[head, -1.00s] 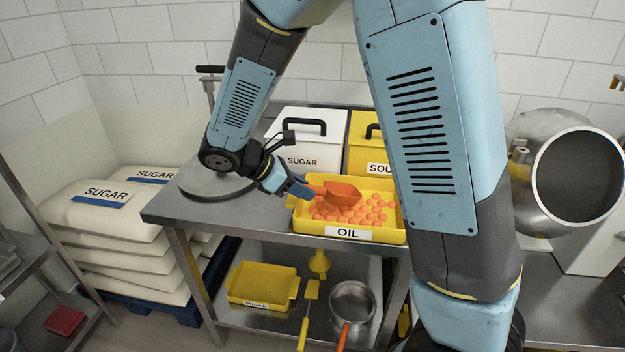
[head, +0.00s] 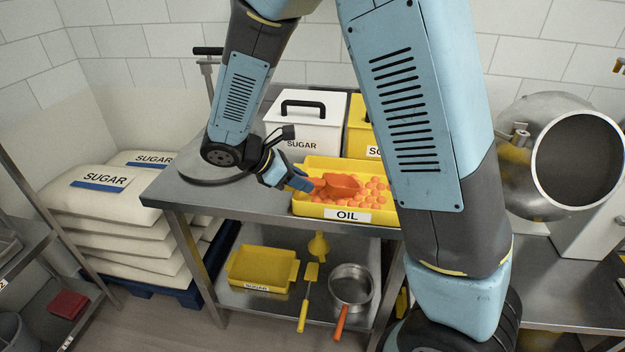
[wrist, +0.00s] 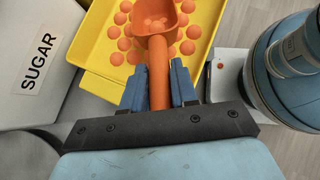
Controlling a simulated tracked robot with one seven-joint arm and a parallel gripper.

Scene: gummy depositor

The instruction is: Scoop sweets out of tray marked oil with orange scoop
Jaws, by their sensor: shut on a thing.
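My gripper (head: 299,181) is shut on the handle of the orange scoop (head: 341,185). The wrist view shows the blue fingers (wrist: 158,88) on either side of the handle, with the scoop's bowl (wrist: 157,18) beyond them. The scoop is over the yellow tray marked OIL (head: 384,215), which stands on the steel table. Round orange sweets (head: 372,196) lie spread in the tray. A few sweets show inside the bowl in the wrist view. I cannot tell whether the scoop touches the tray floor. My own arm hides the tray's right end.
A white SUGAR bin (head: 310,122) and a yellow bin (head: 358,125) stand behind the tray. A round metal plate (head: 207,172) lies left. The lower shelf holds a yellow tray (head: 262,268) and a pan (head: 350,284). Sugar sacks (head: 98,183) are stacked at left.

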